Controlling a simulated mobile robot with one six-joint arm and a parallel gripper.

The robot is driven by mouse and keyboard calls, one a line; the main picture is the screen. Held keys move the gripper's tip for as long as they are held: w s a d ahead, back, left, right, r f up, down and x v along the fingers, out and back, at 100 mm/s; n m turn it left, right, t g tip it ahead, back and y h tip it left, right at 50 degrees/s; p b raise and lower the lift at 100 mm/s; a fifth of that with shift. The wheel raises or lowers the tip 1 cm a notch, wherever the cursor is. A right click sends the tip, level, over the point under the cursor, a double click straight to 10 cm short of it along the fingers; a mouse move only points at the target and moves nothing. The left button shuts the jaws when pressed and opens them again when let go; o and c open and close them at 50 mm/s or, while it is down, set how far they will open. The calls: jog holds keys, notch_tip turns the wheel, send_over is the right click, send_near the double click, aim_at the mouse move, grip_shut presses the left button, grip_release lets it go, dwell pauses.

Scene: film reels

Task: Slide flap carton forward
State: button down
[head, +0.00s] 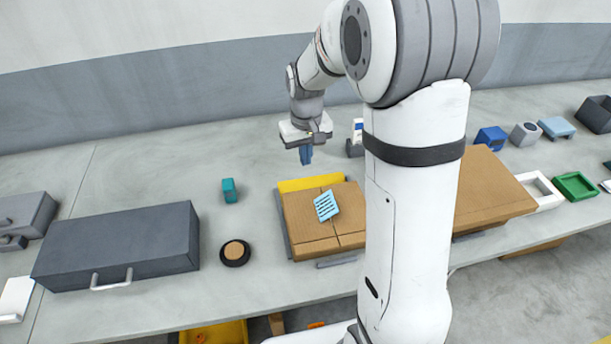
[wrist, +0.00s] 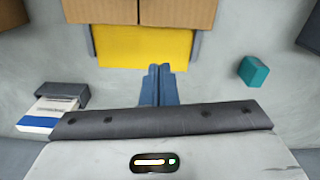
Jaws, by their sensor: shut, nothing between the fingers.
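The flap carton (head: 305,232) is a brown cardboard box with a seam across its top and a light blue lined card on it. A yellow panel (head: 310,183) shows along its far side. In the wrist view the carton (wrist: 112,10) is cut off at the top, with the yellow panel (wrist: 143,46) below it. My gripper (head: 306,161) is above the bench beyond the carton's far side. Its blue fingers (wrist: 160,68) are together, empty, pointing down. Their tips overlap the yellow panel's edge in the wrist view; I cannot tell whether they touch.
Grey rails (head: 283,222) flank the carton. A teal block (head: 229,190), a round dark dish (head: 235,253) and a large grey case (head: 120,246) are to the left. Another cardboard box (head: 490,190) is to the right, partly behind my arm. A small blue-and-white box (wrist: 47,117) stands near my gripper.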

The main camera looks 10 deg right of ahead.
aim_at(311, 190)
jog(key=f, duration=0.4)
jog(key=w+f+p, duration=0.1)
jog(key=f, duration=0.3)
jog(key=w+f+p, duration=0.1)
jog(key=f, duration=0.3)
jog(key=shift+w+a+f, duration=0.15)
jog(key=s, duration=0.1)
jog(key=s+p, duration=0.1)
jog(key=s, duration=0.1)
jog(key=shift+s+d, duration=0.1)
jog(key=shift+d, duration=0.25)
jog(key=shift+s, duration=0.3)
jog(key=shift+s+d+f, duration=0.1)
jog(key=shift+s+f, duration=0.05)
jog(key=shift+s, duration=0.1)
jog(key=shift+s+d+b, duration=0.1)
jog(key=shift+s+b, duration=0.4)
jog(key=shift+s, duration=0.2)
